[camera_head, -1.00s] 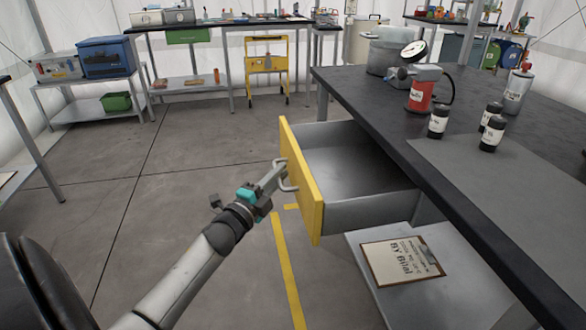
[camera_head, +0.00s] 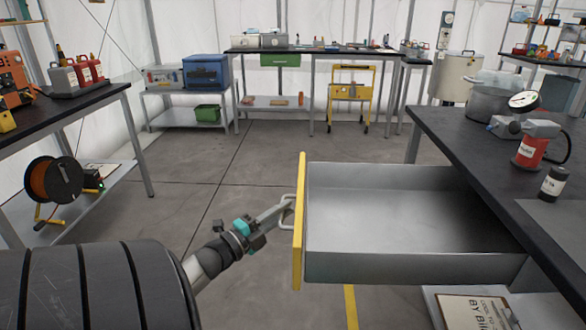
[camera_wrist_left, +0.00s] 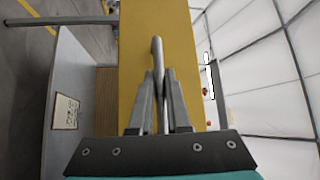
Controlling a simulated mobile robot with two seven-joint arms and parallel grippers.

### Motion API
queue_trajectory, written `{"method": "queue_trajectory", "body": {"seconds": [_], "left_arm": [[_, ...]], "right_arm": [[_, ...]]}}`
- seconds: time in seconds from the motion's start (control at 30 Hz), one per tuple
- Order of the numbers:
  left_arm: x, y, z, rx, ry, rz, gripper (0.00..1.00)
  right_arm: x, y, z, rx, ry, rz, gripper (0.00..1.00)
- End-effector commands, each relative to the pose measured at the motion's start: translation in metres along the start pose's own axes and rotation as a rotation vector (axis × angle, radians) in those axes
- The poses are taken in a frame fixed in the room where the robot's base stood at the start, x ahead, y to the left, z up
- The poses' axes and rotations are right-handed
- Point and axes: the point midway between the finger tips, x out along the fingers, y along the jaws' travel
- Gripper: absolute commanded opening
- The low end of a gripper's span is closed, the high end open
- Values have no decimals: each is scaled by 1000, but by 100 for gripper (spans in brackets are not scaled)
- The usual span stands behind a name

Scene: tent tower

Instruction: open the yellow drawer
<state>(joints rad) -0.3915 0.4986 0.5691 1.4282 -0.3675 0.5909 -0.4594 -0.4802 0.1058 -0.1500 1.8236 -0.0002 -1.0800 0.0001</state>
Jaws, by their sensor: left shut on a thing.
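The yellow drawer front (camera_head: 299,220) stands well out from the dark-topped workbench (camera_head: 480,150) on the right, and the grey drawer box (camera_head: 400,215) behind it shows empty. My left gripper (camera_head: 284,208) is shut on the drawer's metal handle (camera_head: 288,228) at the front's left face. In the left wrist view the fingers (camera_wrist_left: 162,105) close on both sides of the handle (camera_wrist_left: 157,60), with the yellow front (camera_wrist_left: 185,50) filling the middle. My right gripper is not in view.
A clipboard (camera_head: 475,312) lies on the shelf below the drawer. A second bench (camera_head: 75,110) with a cable reel (camera_head: 55,182) stands at left. A red bottle (camera_head: 530,150) and a dark jar (camera_head: 553,183) stand on the workbench. The floor (camera_head: 215,170) between is clear.

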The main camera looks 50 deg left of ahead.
Motion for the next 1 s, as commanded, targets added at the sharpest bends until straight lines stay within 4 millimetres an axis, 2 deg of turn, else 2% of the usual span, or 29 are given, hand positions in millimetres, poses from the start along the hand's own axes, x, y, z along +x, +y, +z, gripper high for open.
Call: {"method": "queue_trajectory", "body": {"seconds": [0.3,0.33,0.57,0.87,1.0], "left_arm": [[-1,0,0,-1,-1,1,0],[0,0,0,-1,-1,1,17],[0,0,0,0,-1,0,43],[-2,0,0,-1,-1,1,44],[-14,0,0,-2,-2,2,44]], "right_arm": [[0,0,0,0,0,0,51],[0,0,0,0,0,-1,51],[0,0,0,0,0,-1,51],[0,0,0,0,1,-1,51],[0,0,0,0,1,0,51]]}}
